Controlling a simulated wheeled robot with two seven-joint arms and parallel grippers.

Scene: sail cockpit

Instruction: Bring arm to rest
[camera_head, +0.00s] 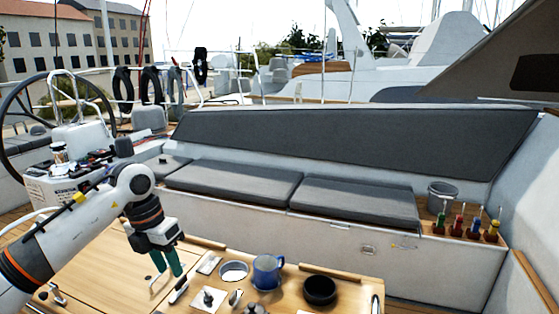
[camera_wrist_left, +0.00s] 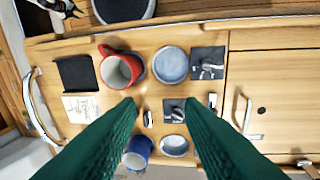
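My left gripper (camera_head: 170,263) hangs from my left arm, with its green fingers pointing down over the wooden table (camera_head: 110,268). In the left wrist view the two green fingers (camera_wrist_left: 160,104) stand apart with nothing held between them. Beneath and beyond them lie a dark square with a small metal item (camera_wrist_left: 174,110) and a small pale item (camera_wrist_left: 147,118). The fingers look above the table; their exact height is hard to tell. My right gripper is not in either view.
A blue mug (camera_head: 267,272), a round white-rimmed dish (camera_head: 233,271) and a black bowl (camera_head: 320,290) stand on the table right of the gripper. A red mug (camera_wrist_left: 122,70) shows in the wrist view. A grey-cushioned bench (camera_head: 240,184) lies behind; a steering wheel (camera_head: 40,110) stands left.

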